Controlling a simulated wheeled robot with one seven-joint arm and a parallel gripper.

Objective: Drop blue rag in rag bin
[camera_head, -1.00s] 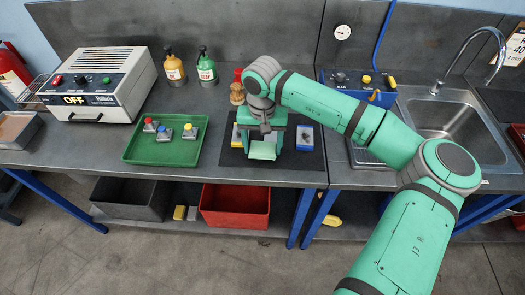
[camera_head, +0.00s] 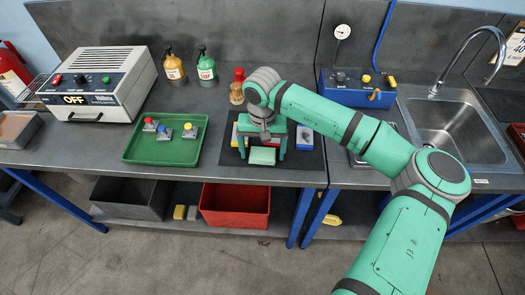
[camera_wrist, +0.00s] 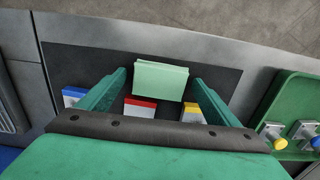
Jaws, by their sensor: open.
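I see no cloth that is plainly blue. A pale green folded piece (camera_head: 262,156), perhaps a cloth, lies at the front of the black mat (camera_head: 312,174); it also shows in the wrist view (camera_wrist: 160,80). My gripper (camera_head: 262,147) is open above the mat, pointing down, its fingers apart on either side of the pale piece in the wrist view. Contact cannot be told. Behind it on the mat are a blue-and-white block (camera_wrist: 73,96), a red-and-white block (camera_wrist: 139,107) and a yellow-and-white block (camera_wrist: 192,113). A red bin (camera_head: 235,217) and a dark grey bin (camera_head: 130,205) stand on the lower shelf; neither shows a readable label.
A green tray (camera_head: 150,157) with several coloured-knob pieces lies left of the mat. A blue unit (camera_head: 358,90) and the sink (camera_head: 445,128) are to the right.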

